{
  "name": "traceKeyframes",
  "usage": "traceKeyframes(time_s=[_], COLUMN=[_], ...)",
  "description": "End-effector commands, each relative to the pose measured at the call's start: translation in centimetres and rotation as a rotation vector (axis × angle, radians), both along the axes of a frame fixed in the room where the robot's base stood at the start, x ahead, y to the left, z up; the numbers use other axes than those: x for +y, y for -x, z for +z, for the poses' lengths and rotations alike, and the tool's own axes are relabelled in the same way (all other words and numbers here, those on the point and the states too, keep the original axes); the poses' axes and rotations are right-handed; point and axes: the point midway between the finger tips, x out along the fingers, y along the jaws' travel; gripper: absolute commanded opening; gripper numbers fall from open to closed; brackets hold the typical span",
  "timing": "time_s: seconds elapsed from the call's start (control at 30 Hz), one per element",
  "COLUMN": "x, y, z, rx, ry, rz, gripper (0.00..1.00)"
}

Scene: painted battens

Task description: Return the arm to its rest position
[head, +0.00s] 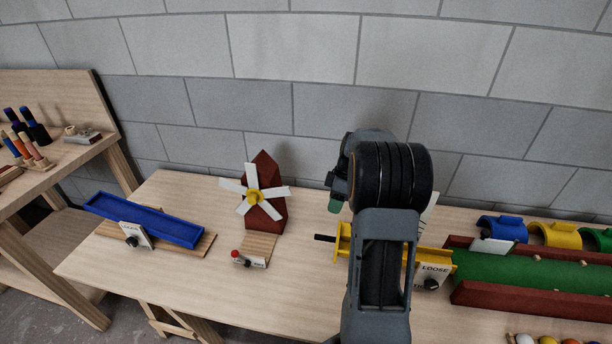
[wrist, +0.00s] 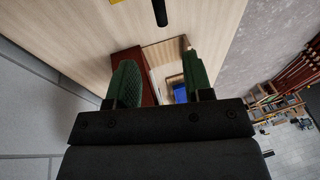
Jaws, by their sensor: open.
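My arm rises in the middle of the head view over the table (head: 180,270). It stands in front of the yellow channel and hides part of it. My gripper (wrist: 160,82) shows in the wrist view with its two green fingers apart and nothing held between them. In the head view only a green fingertip (head: 334,206) shows, left of the dark wrist joint. Beyond the fingers in the wrist view lie a dark red shape (wrist: 130,58) and a blue piece (wrist: 180,93).
A red windmill (head: 264,190) with white sails stands left of my arm. Further left is a blue trough (head: 150,220). The yellow channel (head: 440,258), with a LOOSE label, and a green lane (head: 530,270) with red walls lie right. A block wall (head: 290,50) stands behind.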

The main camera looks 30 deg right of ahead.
Motion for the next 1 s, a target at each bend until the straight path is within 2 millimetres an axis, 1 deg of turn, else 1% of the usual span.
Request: traceKeyframes(time_s=[0.17,0.27,0.37,0.43,0.5,0.57,0.63,0.7,0.77,0.8,0.9,1.0], x=[0.0,0.0,-0.2,0.0,0.6,1.8,3.9,6.6,8.7,10.1,13.2,15.6], y=[0.0,-0.1,0.0,0.9,2.1,3.2,4.5,6.1,7.5,8.4,10.7,12.7], z=[0.0,0.0,-0.4,-1.6,-1.8,-1.1,0.3,2.3,3.8,4.7,6.7,8.3], rx=[0.002,0.017,0.052,0.111,0.159,0.183,0.192,0.174,0.147,0.123,0.054,-0.015], ry=[0.000,0.004,0.021,0.035,0.062,0.095,0.137,0.174,0.195,0.203,0.207,0.195], rz=[-0.007,-0.068,-0.212,-0.351,-0.508,-0.635,-0.775,-0.899,-0.979,-1.021,-1.077,-1.068], gripper=[0.47,0.47,0.47,0.47,0.47,0.47,0.47,0.47,0.47,0.47,0.47,0.47])
